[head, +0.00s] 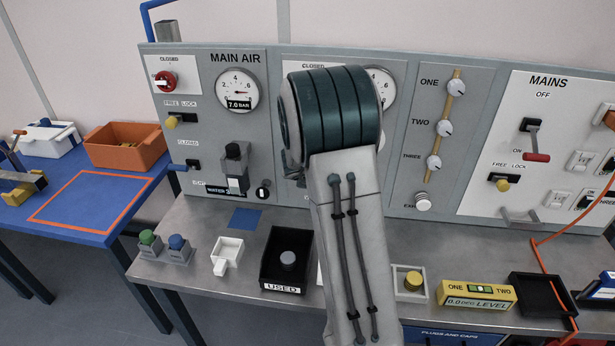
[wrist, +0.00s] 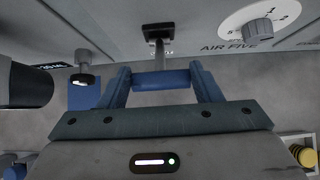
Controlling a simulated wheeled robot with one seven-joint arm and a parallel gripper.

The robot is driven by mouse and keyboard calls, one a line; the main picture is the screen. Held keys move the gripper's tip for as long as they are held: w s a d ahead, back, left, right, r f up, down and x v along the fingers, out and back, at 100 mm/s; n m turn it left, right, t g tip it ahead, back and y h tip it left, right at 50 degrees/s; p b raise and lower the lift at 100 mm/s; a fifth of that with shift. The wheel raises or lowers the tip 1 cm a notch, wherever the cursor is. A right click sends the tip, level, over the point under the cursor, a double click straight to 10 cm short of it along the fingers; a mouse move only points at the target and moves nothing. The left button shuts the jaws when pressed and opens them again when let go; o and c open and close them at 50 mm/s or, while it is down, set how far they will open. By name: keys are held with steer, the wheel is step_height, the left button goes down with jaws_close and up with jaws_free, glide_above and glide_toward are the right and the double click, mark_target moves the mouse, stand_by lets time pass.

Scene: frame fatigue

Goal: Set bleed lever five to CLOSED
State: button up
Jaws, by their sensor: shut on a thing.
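Bleed lever five shows in the wrist view as a blue crossbar handle (wrist: 161,81) on a grey stem that rises to a black slot plate on the panel. My gripper (wrist: 163,84) has its two blue fingers at the handle's two ends, shut on it. A dial plate marked AIR FIVE (wrist: 238,46) is to the right of the lever. In the head view my arm covers the gripper and most of this panel section, and the lever's position marks cannot be read.
The MAIN AIR panel (head: 209,90), with a gauge and another blue-handled lever (head: 182,168), is left of my arm. The MAINS panel (head: 545,115) is at right. An orange cable (head: 537,275) hangs at right.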

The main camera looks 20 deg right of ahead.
steer(key=shift+w+d+r, duration=0.25)
steer(key=shift+r, duration=0.2)
steer(key=o, duration=1.3)
steer(key=shift+o, duration=0.4)
steer(key=shift+d+f, duration=0.1)
steer(key=shift+f, duration=0.1)
steer(key=shift+a, duration=0.25)
steer(key=p+v, duration=0.3)
steer(key=v, duration=1)
steer(key=shift+s+r+p, duration=0.2)
steer(key=shift+s+p, duration=0.1)
